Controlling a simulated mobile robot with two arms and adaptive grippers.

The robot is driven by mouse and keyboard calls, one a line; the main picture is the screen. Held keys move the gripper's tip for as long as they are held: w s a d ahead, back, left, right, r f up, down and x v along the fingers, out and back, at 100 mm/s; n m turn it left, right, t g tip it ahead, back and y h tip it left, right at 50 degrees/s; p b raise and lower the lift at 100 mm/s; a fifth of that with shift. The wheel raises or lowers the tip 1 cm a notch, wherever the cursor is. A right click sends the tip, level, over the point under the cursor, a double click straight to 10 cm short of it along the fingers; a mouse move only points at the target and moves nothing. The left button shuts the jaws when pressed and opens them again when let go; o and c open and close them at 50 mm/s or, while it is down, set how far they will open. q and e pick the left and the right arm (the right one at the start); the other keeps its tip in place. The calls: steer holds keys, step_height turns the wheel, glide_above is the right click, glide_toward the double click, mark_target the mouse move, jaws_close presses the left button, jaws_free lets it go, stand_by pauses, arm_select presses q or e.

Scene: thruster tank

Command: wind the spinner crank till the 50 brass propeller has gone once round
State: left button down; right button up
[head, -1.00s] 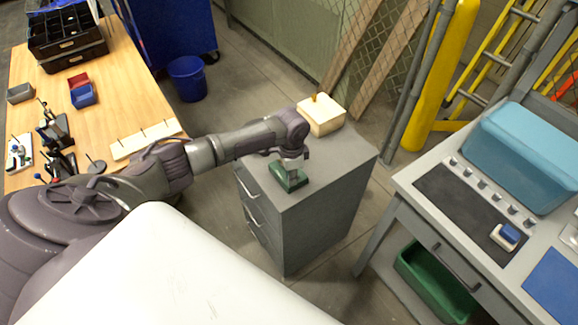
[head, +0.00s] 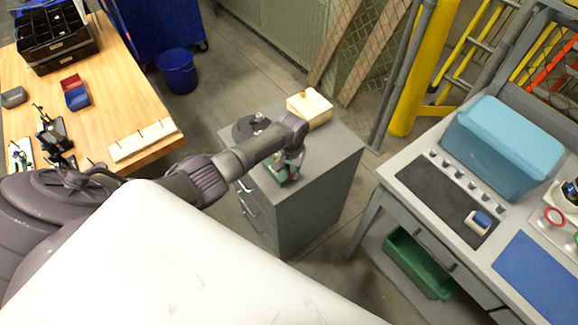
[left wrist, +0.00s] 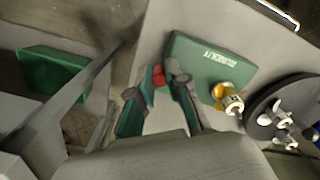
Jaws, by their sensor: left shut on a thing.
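The green spinner (head: 278,174) stands on the grey drawer cabinet, partly hidden by my left arm. In the left wrist view its green body (left wrist: 205,62) carries white lettering. A red crank knob (left wrist: 159,75) sits between the fingertips of my left gripper (left wrist: 160,82), which is shut on it. The left gripper (head: 294,166) also shows over the spinner in the head view. A brass propeller (left wrist: 228,97) is at the spinner's right side in the wrist view; its number is too small to read. My right gripper is out of view.
A dark round stand (left wrist: 262,112) with several silver propellers is beside the spinner. A cream box (head: 311,107) stands at the cabinet's back. A grey bench (head: 410,170) with a teal bin (head: 505,145) is to the right, a wooden table (head: 120,105) to the left.

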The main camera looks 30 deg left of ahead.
arm_select(q)
steer(key=n, duration=0.1)
steer(key=w+n, duration=0.1)
steer(key=n, duration=0.1)
steer(key=n+p, duration=0.1)
steer(key=shift+w+d+r+n, duration=0.15)
steer(key=shift+d+n, duration=0.15)
steer(key=n, duration=0.1)
steer(key=w+n, duration=0.1)
steer(key=n, duration=0.3)
steer(key=shift+w+a, duration=0.1)
steer(key=shift+w, duration=0.15)
steer(key=n, duration=0.4)
steer(key=w+a+n, duration=0.1)
steer(key=n, duration=0.1)
steer(key=shift+w+b, duration=0.1)
steer(key=shift+b, duration=0.2)
steer(key=n, duration=0.3)
steer(key=a+n, duration=0.1)
steer(key=n, duration=0.1)
steer(key=shift+w+a+b, duration=0.1)
steer(key=shift+w+b, duration=0.3)
steer(key=shift+n, duration=0.3)
steer(key=c, duration=1.1)
jaws_free()
steer(key=shift+s, duration=0.15)
